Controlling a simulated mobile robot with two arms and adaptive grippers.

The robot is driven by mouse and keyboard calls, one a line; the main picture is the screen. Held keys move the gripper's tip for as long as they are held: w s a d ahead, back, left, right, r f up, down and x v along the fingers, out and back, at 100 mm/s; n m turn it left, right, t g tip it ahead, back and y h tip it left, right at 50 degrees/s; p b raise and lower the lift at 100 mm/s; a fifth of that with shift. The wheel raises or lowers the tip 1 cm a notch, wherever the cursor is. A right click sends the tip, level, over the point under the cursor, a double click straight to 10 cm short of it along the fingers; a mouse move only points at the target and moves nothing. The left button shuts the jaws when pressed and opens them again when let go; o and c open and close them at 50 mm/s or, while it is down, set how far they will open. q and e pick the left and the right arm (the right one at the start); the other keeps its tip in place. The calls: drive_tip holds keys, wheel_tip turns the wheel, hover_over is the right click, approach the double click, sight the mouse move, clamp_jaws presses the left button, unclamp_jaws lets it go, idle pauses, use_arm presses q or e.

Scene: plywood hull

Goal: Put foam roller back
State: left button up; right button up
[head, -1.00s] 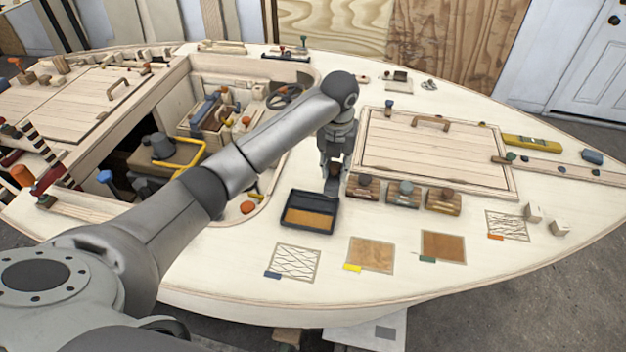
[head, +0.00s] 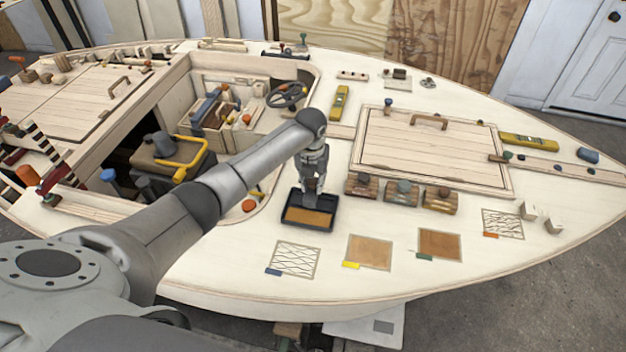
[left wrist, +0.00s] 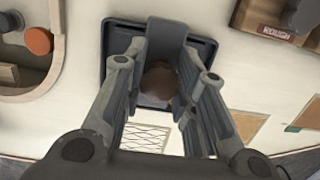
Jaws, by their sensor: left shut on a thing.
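My left gripper (head: 312,192) is over the back part of a black tray (head: 331,219) that holds amber liquid. In the left wrist view the gripper (left wrist: 160,92) is shut on a rounded brown thing, which I take to be the foam roller (left wrist: 157,80). Only its top end shows between the fingers. In the head view the fingers hide it. The tray (left wrist: 113,40) lies right below it in the left wrist view. I cannot tell whether the roller touches the tray. My right gripper is not in view.
Several wooden blocks with knobs, one the middle block (head: 403,196), stand right of the tray beside the hatch (head: 430,155). Patch squares, such as the hatched one (head: 295,260) and a brown one (head: 369,252), lie in front. The open cockpit is left of the tray.

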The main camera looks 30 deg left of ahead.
use_arm(q)
drive_tip(key=shift+f, duration=0.4)
drive_tip(key=o, duration=1)
drive_tip(key=shift+r, duration=0.1)
drive_tip(key=shift+r, duration=0.3)
wheel_tip(320, 180, up, 12)
drive_tip(key=s+b, duration=0.1)
drive_tip(key=shift+s+d+b, duration=0.15)
drive_tip(key=shift+s+b, duration=0.05)
drive_tip(key=shift+b, duration=0.2)
